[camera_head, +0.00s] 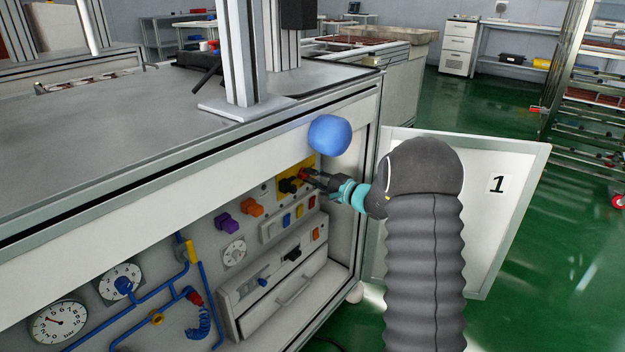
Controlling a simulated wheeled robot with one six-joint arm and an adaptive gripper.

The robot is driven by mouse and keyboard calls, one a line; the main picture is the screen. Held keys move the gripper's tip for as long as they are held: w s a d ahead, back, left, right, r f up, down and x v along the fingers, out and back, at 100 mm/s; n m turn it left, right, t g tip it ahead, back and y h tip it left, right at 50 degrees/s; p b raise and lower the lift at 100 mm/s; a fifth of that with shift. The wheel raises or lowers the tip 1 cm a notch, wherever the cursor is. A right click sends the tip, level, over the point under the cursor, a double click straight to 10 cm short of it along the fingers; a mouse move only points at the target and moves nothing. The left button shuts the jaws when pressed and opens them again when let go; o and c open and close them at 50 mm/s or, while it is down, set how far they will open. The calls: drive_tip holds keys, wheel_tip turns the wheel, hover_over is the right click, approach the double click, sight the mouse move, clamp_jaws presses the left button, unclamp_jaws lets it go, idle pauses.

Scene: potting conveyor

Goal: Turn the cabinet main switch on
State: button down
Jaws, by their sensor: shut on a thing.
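The main switch (303,174) is a red knob on a yellow plate (283,169) at the upper right of the cabinet's inside panel. My gripper (309,177) reaches in from the right and is shut on the red knob. The fingers hide part of the knob, so its turned position cannot be read. A black part (287,185) sits on the same plate, just left of the gripper. The cabinet door (505,215), marked 1, stands open at the right behind my arm.
Orange (252,207) and purple (227,222) connectors sit left of the plate. Gauges (60,322) and blue pipes (150,290) fill the lower left. The cabinet frame (366,185) and a table edge above bound the opening.

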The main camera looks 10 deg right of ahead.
drive_tip(key=m+b, duration=0.1)
drive_tip(key=m, duration=0.3)
drive_tip(key=shift+m, duration=0.3)
drive_tip(key=shift+m+p, duration=1.85)
drive_tip(key=shift+m, duration=3.75)
drive_tip(key=c, duration=1.1)
unclamp_jaws()
